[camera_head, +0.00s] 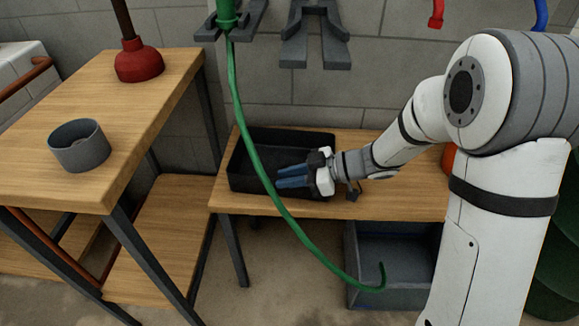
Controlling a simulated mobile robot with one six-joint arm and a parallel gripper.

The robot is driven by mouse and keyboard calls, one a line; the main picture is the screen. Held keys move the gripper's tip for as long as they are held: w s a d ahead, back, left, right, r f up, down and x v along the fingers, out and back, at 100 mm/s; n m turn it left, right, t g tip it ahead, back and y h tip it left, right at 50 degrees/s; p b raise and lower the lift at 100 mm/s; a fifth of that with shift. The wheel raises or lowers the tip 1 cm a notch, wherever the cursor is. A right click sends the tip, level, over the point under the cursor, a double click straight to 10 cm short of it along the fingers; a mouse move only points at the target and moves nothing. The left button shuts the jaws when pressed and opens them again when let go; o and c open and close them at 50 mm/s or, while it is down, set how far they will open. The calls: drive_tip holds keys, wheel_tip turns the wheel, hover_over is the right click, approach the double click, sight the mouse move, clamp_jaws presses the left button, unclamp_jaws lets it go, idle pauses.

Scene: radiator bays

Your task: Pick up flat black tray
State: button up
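The flat black tray (240,173) is a dark, shallow, open box on the low wooden bench, near its left end. My gripper (280,177) reaches in from the right. Its two blue fingers point left and show a gap between them, with nothing seen in it. In this view the fingers overlap the right part of the tray. I cannot tell whether they touch it or are above it. My gripper and wrist hide the tray's front right corner.
A green hose (240,120) hangs across the view in front of the tray. A taller wooden table (150,85) at left holds a grey ring-shaped cup (80,148) and a red plunger (138,62). A grey bin (375,296) stands below the bench. Bare bench lies right of the tray.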

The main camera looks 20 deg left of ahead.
clamp_jaws()
idle(1.1)
